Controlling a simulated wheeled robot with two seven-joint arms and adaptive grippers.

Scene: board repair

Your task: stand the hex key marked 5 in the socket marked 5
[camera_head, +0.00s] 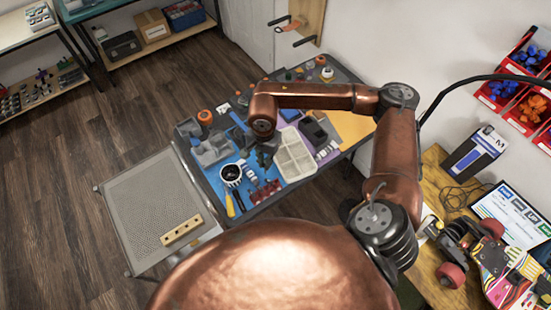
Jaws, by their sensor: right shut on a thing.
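My right arm reaches over the blue work mat on the cluttered bench, and my right gripper (265,157) hangs below its wrist, dark and small. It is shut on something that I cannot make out. A pale wooden block (182,231) with a row of dark holes lies on the perforated metal top, left of and nearer than the gripper. The marks on its sockets are too small to read. I cannot pick out the hex key marked 5. My left gripper is not in view.
The perforated metal top (150,205) is mostly bare. The bench holds grey bins (212,150), a cream divided tray (295,155), a dark cup with tools (231,173) and a yellow-handled tool (230,206). A wooden table (440,180) with a toy vehicle stands at the right.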

